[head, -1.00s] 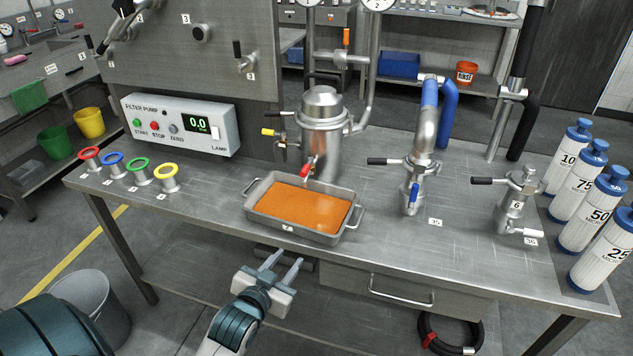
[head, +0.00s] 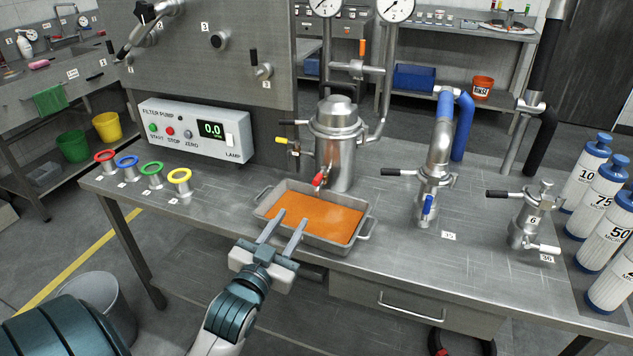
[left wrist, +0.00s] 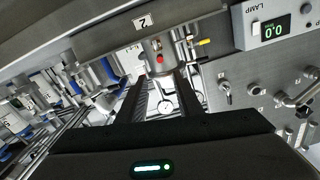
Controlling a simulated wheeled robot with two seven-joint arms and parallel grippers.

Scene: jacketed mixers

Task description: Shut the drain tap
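The drain tap has a red handle (head: 319,179) and sits low on the front of the steel filter vessel (head: 337,145), over the back edge of a metal tray (head: 341,245) of orange liquid. The red handle also shows in the left wrist view (left wrist: 160,59), beyond my fingers. My left gripper (head: 291,217) is open and empty. In the head view its two fingers overlap the front left of the tray and point towards the tap, short of it. I cannot tell how high they are above the tray. My right gripper is not in view.
A yellow-handled valve (head: 281,141) is on the vessel's left. The filter pump box (head: 193,133) and several coloured rings on stands (head: 151,170) are at the left. A blue-handled valve (head: 428,206) stands to the right. The bench between the rings and tray is clear.

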